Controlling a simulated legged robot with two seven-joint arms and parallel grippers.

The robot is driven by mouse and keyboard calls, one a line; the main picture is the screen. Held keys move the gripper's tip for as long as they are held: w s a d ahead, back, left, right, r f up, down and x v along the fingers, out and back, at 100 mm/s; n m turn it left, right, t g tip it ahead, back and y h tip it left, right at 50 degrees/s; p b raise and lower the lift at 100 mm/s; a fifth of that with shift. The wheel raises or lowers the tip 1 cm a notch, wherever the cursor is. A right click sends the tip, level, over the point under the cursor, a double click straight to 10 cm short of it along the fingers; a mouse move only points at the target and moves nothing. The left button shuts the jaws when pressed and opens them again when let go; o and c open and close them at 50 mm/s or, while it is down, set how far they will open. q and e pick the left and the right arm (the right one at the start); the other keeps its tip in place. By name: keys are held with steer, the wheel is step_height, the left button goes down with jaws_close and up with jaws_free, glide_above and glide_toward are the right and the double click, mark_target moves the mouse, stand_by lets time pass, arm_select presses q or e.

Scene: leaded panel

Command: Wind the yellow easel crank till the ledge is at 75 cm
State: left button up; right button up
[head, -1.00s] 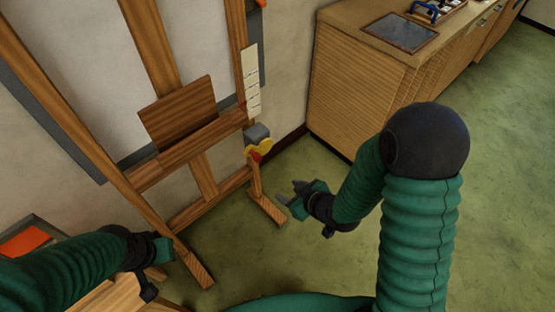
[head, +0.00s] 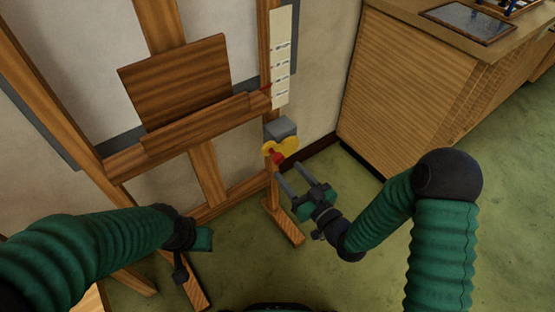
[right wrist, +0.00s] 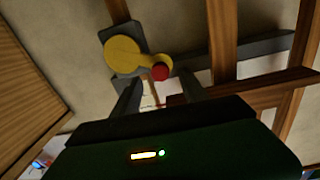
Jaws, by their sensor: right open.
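The wooden easel (head: 207,172) stands against the wall with its ledge (head: 205,124) and a brown board (head: 178,83) resting on it. The yellow crank (head: 268,149) with a red knob (head: 278,159) sits on a grey box at the easel's right leg. In the right wrist view, the yellow crank (right wrist: 122,56) has its red knob (right wrist: 160,72) at its right. My right gripper (head: 287,171) is open and empty, its fingertips just short of the knob. My left gripper (head: 202,239) is low in front of the easel, its fingers unclear.
A cream scale strip (head: 281,60) hangs beside the ledge, with a small red pointer near its lower part; its marks are too small to read. A wooden cabinet (head: 411,105) stands at the right. Green floor (head: 350,185) is clear between easel and cabinet.

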mark_target(281, 162)
steer(key=b+x, duration=0.1)
steer(key=x, duration=0.6)
steer(key=shift+w, duration=0.2)
jaws_close()
stand_by(1.0)
